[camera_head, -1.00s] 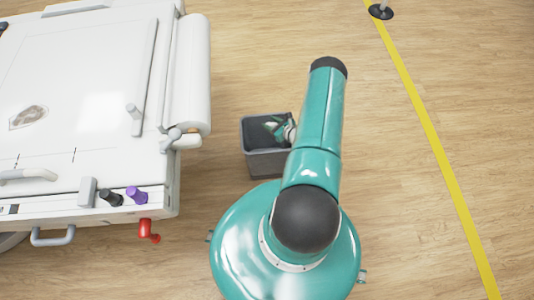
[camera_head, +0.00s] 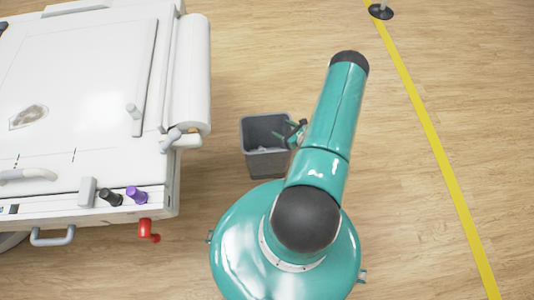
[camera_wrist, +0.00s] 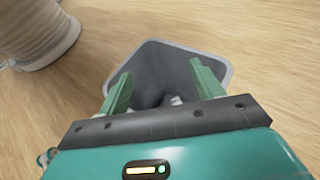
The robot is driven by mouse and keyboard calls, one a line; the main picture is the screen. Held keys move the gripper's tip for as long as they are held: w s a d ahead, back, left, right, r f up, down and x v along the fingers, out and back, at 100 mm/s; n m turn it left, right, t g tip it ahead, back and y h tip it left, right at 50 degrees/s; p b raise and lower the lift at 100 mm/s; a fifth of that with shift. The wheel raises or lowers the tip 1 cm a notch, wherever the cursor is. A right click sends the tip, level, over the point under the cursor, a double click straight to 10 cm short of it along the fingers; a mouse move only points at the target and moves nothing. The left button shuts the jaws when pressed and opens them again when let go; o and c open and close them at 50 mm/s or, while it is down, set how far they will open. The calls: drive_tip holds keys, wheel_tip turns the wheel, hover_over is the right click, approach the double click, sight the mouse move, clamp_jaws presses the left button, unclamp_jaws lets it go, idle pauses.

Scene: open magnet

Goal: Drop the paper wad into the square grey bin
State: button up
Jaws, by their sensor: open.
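The square grey bin (camera_head: 268,166) stands on the wooden floor, right of the white table. It also shows in the wrist view (camera_wrist: 165,60), open side facing my gripper. My gripper (camera_wrist: 163,85) is open, its two green fingers spread over the bin's mouth with nothing held between them. In the head view my gripper (camera_head: 288,130) is at the bin's right rim, partly hidden by my arm. Small pale whitish shapes (camera_wrist: 174,100) show low inside the bin, partly hidden by my gripper; they may be the paper wad.
The white table (camera_head: 90,90) fills the left, with a white roll (camera_head: 193,75), a purple knob (camera_head: 136,194) and a red handle (camera_head: 147,231) at its edge. A crumpled brownish-grey item (camera_head: 29,116) lies on it. Floor right of my arm is clear up to the yellow line (camera_head: 430,140).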

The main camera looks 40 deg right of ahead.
drive_tip(key=v, duration=0.6)
idle(0.3)
